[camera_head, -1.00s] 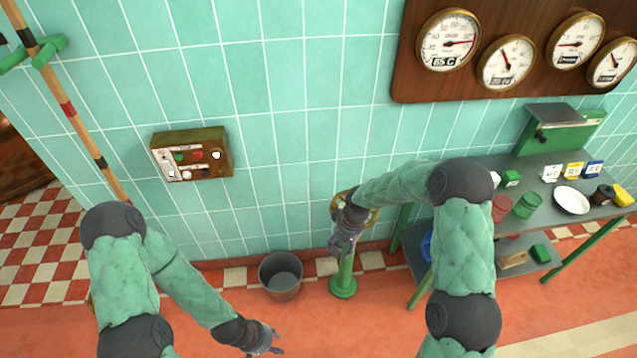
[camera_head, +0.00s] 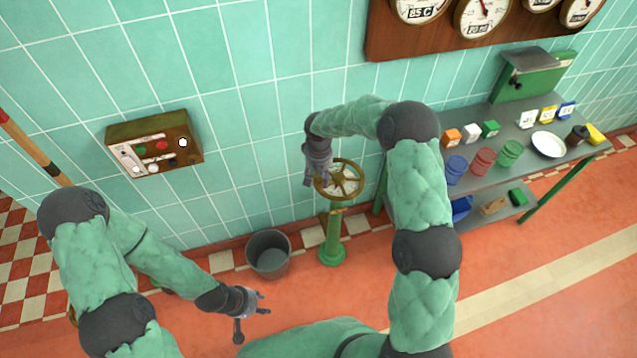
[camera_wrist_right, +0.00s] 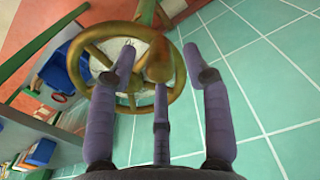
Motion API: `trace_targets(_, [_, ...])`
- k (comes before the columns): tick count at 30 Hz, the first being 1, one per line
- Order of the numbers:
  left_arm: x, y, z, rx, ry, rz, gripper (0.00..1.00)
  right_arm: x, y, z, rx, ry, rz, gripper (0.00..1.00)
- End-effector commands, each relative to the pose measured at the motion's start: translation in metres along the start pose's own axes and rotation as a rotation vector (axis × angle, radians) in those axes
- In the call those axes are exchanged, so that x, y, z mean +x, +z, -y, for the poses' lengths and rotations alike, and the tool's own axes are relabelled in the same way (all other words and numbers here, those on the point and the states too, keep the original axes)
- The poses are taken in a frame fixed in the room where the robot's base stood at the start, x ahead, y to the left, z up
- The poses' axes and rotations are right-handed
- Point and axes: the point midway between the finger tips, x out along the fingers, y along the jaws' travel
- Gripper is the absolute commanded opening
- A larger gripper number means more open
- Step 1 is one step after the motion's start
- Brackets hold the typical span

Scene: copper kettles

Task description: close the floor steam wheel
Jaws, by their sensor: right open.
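The floor steam wheel (camera_head: 345,180) is a brass handwheel on top of a green floor pedestal (camera_head: 333,240), near the tiled wall. It also shows in the right wrist view (camera_wrist_right: 178,82), large and close ahead of the fingers. My right gripper (camera_head: 312,182) is at the wheel's left side in the head view. In the wrist view, its purple-grey fingers (camera_wrist_right: 160,75) are spread open, overlapping the rim and spokes in the picture. I cannot tell whether they touch the wheel. My left gripper (camera_head: 262,303) is open and empty, low over the floor.
A grey bucket (camera_head: 269,255) stands on the floor left of the pedestal. A wall control box (camera_head: 155,145) hangs at left. A grey table (camera_head: 530,150) with coloured cans, small boxes and a white plate stands at right. Gauges line the wall board (camera_head: 440,42) above.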

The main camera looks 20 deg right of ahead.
Motion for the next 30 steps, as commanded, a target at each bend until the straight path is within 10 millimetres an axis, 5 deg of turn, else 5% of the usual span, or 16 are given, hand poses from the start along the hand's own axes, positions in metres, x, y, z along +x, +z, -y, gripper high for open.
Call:
trace_targets(6, [0.006,0.000,0.002,0.000,0.000,0.000,0.40,0.021,0.000,0.000,0.001,0.000,0.001,0.49])
trace_targets(16, [0.006,-0.001,0.002,0.000,0.000,-0.001,0.40,0.023,0.000,0.000,0.001,0.000,-0.001,0.49])
trace_targets(17, [0.006,-0.001,0.002,0.000,0.000,-0.001,0.40,0.023,0.000,0.000,0.001,0.000,0.000,0.47])
trace_targets(22, [0.006,-0.001,0.002,0.000,0.000,-0.001,0.40,0.023,0.000,0.000,0.001,0.000,0.000,0.00])
trace_targets(30, [0.006,-0.001,0.002,0.000,0.000,-0.001,0.40,0.023,-0.001,0.000,0.007,0.000,0.000,0.00])
